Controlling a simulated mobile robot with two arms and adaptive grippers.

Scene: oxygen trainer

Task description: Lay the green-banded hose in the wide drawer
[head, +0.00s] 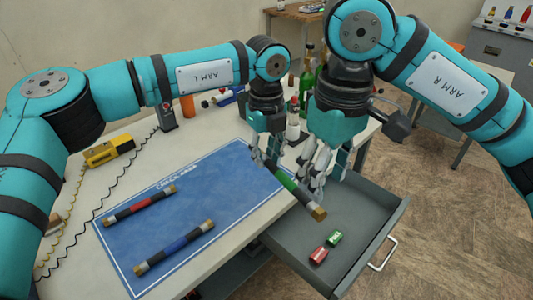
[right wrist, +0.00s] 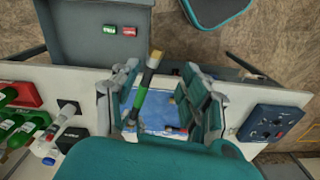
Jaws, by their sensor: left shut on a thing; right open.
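The green-banded hose (head: 287,183) is a dark tube with a green band and brass end. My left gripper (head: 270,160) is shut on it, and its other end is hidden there. The hose slants over the table edge, with its brass end above the open wide drawer (head: 287,252). My right gripper (head: 318,185) is open beside the hose. In the right wrist view, the hose (right wrist: 146,84) shows between the fingers of my right gripper (right wrist: 160,100), apparently without being gripped. The drawer (right wrist: 77,39) is also there.
A green block (head: 334,238) and a red block (head: 318,255) lie in the drawer, leaving bare floor around them. Bottles (head: 307,72) stand behind the grippers.

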